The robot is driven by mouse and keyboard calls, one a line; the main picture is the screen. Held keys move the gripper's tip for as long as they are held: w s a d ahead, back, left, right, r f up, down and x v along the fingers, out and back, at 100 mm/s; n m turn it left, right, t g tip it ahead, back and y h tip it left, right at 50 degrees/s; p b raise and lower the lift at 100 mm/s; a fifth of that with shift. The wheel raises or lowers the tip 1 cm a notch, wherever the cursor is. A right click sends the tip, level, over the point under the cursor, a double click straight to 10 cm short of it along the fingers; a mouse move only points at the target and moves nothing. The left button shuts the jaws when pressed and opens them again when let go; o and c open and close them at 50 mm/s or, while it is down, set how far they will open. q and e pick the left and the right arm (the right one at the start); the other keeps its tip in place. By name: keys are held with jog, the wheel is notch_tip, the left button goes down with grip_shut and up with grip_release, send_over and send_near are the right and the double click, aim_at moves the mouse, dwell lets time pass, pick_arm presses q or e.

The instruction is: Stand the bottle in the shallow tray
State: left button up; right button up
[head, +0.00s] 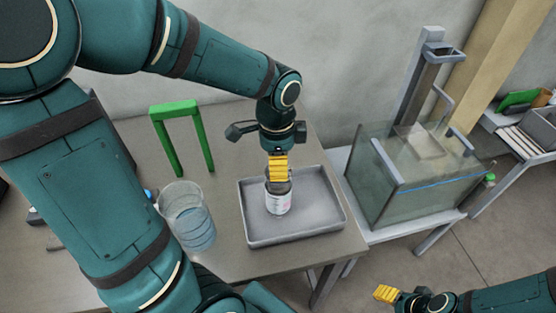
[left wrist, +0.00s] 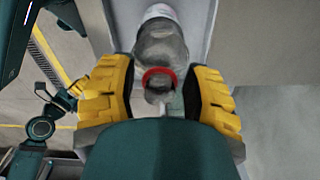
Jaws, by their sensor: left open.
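The bottle (head: 278,203) has a white label and a dark upper part, and it stands upright, or nearly so, in the shallow grey tray (head: 321,230). My left gripper (head: 278,172) is directly above it, with yellow fingers at its upper part. In the left wrist view the bottle (left wrist: 163,42) shows between the two open fingers (left wrist: 160,92), with a red ring at its neck. Gaps show on both sides of the neck. The fingers hide part of the bottle's top in the head view. My right gripper (head: 386,293) is at the lower right, away from the table; its opening is unclear.
A clear ribbed container (head: 188,217) stands left of the tray. A green frame (head: 182,138) stands behind it. A glass tank (head: 415,180) with a grey upright post is on a stand to the right. The table edge runs close to the tray's right side.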

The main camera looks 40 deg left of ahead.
pick_arm(q)
notch_tip(320, 180, up, 12)
jog(key=p, duration=0.2)
jog(key=shift+p, duration=0.3)
pick_arm(e)
jog(key=r, duration=0.1)
jog(key=w+r, duration=0.1)
jog(key=shift+r, duration=0.35)
pick_arm(q)
jog(key=shift+s+a+f, duration=0.1)
pick_arm(e)
jog(key=shift+s+d, duration=0.1)
